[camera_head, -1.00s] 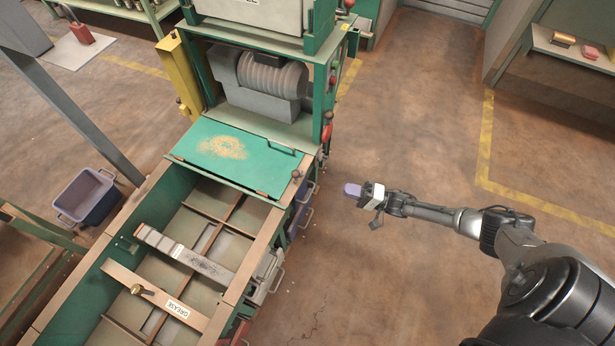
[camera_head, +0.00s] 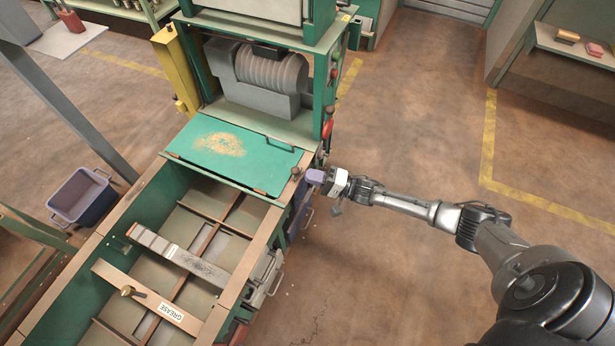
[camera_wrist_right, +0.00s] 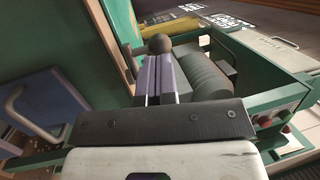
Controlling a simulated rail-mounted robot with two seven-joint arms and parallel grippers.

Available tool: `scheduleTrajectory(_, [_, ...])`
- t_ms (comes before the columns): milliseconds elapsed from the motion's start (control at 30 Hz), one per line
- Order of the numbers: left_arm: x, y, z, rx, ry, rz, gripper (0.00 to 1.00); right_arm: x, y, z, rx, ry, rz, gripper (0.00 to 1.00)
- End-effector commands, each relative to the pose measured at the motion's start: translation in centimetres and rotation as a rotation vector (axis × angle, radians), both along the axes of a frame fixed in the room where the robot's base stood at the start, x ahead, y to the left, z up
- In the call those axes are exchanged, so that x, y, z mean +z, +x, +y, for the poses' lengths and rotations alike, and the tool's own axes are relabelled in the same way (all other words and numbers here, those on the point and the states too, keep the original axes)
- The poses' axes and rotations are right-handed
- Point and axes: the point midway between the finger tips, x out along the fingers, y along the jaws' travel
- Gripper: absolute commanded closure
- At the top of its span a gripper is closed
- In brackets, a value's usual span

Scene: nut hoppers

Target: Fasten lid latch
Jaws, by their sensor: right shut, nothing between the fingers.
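The green lid (camera_head: 245,172) lies flat over the far end of the hopper, with tan dust on top and a bar handle near its far right edge. A dark ball knob (camera_head: 296,171), which looks like the latch handle, stands at the lid's right side. My right gripper (camera_head: 311,177) is just right of this knob, its purple fingers pointing left toward it. In the right wrist view the shut, empty fingers (camera_wrist_right: 157,75) point at the dark ball (camera_wrist_right: 159,43), just beyond their tips. Whether they touch it, I cannot tell. My left gripper is out of view.
The open hopper bay (camera_head: 150,220) has wooden dividers and a bar labelled GREASE (camera_head: 152,302). A green machine frame (camera_head: 322,100) with a ribbed grey drum (camera_head: 270,72) stands behind the lid. The floor (camera_head: 400,130) on the right is clear.

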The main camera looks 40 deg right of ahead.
Motion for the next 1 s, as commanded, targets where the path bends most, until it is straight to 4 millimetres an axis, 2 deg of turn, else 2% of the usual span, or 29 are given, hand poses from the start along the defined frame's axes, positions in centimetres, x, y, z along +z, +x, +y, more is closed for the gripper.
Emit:
scheduleTrajectory(200, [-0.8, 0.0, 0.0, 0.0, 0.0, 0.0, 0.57, 0.2, 1.2, 0.8, 0.0, 0.0, 0.0, 1.0])
scheduleTrajectory(633, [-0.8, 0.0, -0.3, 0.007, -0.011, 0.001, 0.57, 0.3, 1.4, 1.0, -0.001, 0.0, 0.001, 1.0])
scheduleTrajectory(1000, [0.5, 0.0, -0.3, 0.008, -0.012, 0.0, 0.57, 0.4, 1.4, 1.3, -0.063, 0.002, 0.003, 1.0])
